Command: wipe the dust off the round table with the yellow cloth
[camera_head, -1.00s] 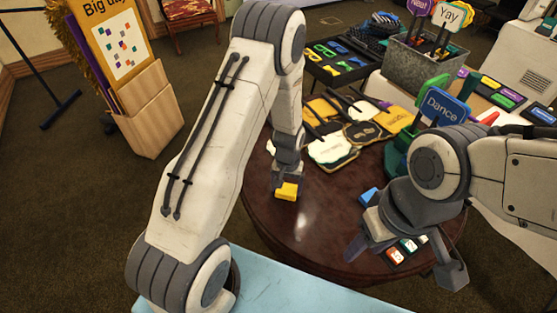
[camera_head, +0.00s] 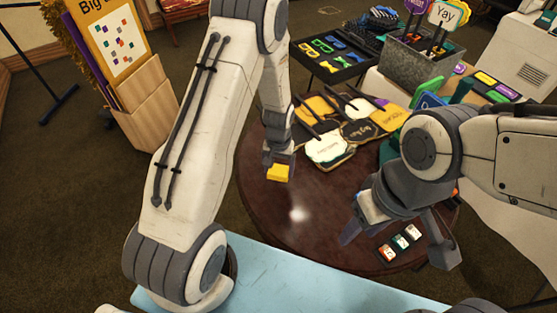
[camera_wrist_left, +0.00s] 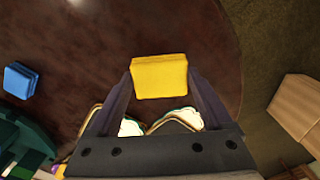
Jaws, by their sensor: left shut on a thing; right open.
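The round table (camera_head: 262,205) is dark, glossy brown. A bright glare spot lies on its bare near part; I cannot make out dust for certain. My left gripper (camera_head: 279,163) is shut on the yellow cloth (camera_head: 280,173), over the table's left side. In the left wrist view the cloth (camera_wrist_left: 159,77) is a folded block between both fingertips (camera_wrist_left: 160,85). I cannot tell whether it touches the tabletop. My right gripper (camera_head: 398,240) is open and empty over the table's right side, its fingers spread around the small numbered cards.
Paddle-like signs (camera_head: 328,147) cover the table's far part. Numbered cards (camera_head: 400,242) lie at the near right. A folded blue cloth (camera_wrist_left: 20,79) shows in the left wrist view. A grey metal bin (camera_head: 415,68) with signs stands behind. A light blue surface (camera_head: 270,280) is in front.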

